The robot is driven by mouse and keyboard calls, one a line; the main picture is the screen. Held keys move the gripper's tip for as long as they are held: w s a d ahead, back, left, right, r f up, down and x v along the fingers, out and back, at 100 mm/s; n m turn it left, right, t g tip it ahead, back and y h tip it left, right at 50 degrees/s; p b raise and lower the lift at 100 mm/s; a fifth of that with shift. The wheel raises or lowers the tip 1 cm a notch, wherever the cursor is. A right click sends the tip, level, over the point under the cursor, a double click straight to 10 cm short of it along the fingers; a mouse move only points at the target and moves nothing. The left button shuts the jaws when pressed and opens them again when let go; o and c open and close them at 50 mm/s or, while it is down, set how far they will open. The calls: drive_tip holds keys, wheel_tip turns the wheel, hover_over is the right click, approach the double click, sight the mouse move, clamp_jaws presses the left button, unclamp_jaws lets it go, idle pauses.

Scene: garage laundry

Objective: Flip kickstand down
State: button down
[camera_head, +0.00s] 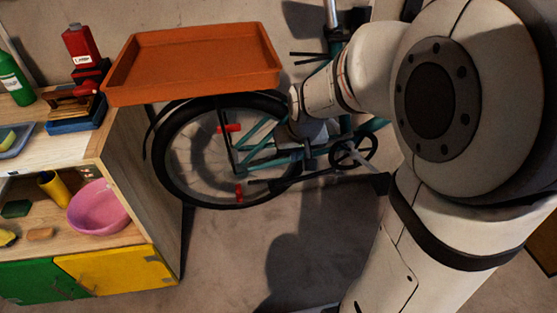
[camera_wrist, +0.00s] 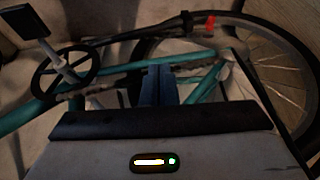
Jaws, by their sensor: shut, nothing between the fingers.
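A teal bicycle (camera_head: 262,140) stands behind the orange tray. Its kickstand looks like the dark, red-tipped bar (camera_head: 272,182) low by the rear wheel, lying about level. In the wrist view this bar (camera_wrist: 130,35) runs across the top, with its red tip (camera_wrist: 210,25) near the wheel. My gripper (camera_head: 309,152) is over the bicycle frame, a little above the bar and to the right of its red tip. In the wrist view my gripper's fingers (camera_wrist: 158,70) are together and empty in front of a teal tube. I cannot tell whether they touch it.
The crank and chainring (camera_wrist: 65,70) and a black pedal (camera_wrist: 24,22) are close by. The rear wheel (camera_head: 175,165) is on the left. An orange tray (camera_head: 195,65) overhangs the wheel beside a wooden cabinet (camera_head: 140,190). The floor (camera_head: 225,245) in front is clear.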

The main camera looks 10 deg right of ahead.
drive_tip(key=shift+w+f, duration=0.2)
drive_tip(key=b, duration=0.5)
approach(304, 178)
drive_tip(key=w+a+f, duration=0.2)
drive_tip(key=a+f, duration=0.3)
drive_tip(key=f, duration=0.1)
drive_tip(key=shift+d, duration=0.1)
